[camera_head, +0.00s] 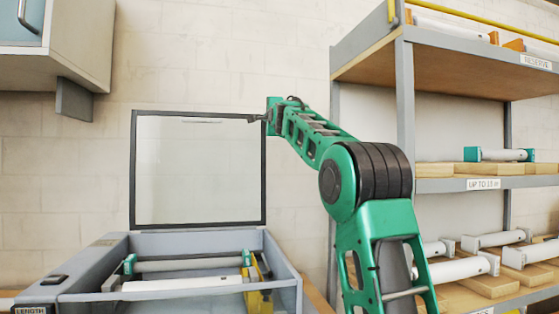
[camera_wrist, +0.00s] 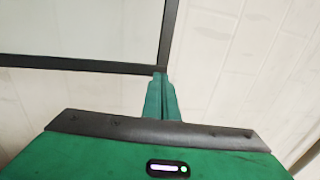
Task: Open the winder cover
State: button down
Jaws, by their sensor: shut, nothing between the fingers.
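The winder cover (camera_head: 199,223), a clear panel in a dark frame, stands upright at the back of the grey machine (camera_head: 90,262), so the box below is open. The cover's frame also shows in the wrist view (camera_wrist: 80,64), with a corner just beyond the fingertips. My gripper (camera_head: 252,118) is at the cover's upper right corner. In the wrist view its green fingers (camera_wrist: 161,82) are together with nothing between them. I cannot tell whether they touch the frame.
Inside the machine lie a white roll (camera_head: 182,285) and a grey roller (camera_head: 190,264). A shelf rack (camera_head: 404,100) with several rolls stands close on the right of my arm. A wall cabinet (camera_head: 95,45) hangs at the upper left. The wall behind the cover is bare.

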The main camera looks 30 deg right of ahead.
jog(key=r+v, duration=0.2)
jog(key=v, duration=1.2)
jog(key=s+f+n+g+y, duration=0.1)
jog(key=s+f+n+g, duration=0.3)
jog(key=f, duration=0.8)
jog(key=s+d+f+n+g+y, duration=0.1)
jog(key=s+f+g, duration=0.1)
jog(key=s+f, duration=0.7)
jog(key=s+f+n+g, duration=0.3)
jog(key=f+g, duration=0.1)
jog(key=f, duration=1)
jog(key=s+a+f+n+g+y, duration=0.1)
jog(key=s+a+f+n+g, duration=0.1)
jog(key=s+f, duration=0.6)
jog(key=s+a+f+n+g+y, duration=0.2)
jog(key=s+a+f+n+g, duration=0.1)
jog(key=s+f, duration=0.6)
jog(key=s+a+f+n+g+y, duration=0.2)
jog(key=s+a+f, duration=0.3)
jog(key=s, duration=0.9)
notch_tip(320, 180, down, 4)
jog(key=shift+r+n+g, duration=0.2)
jog(key=shift+n+g, duration=0.1)
jog(key=shift+g, duration=0.4)
jog(key=shift+w, duration=0.1)
jog(key=shift+w+f, duration=0.2)
jog(key=shift+w, duration=0.4)
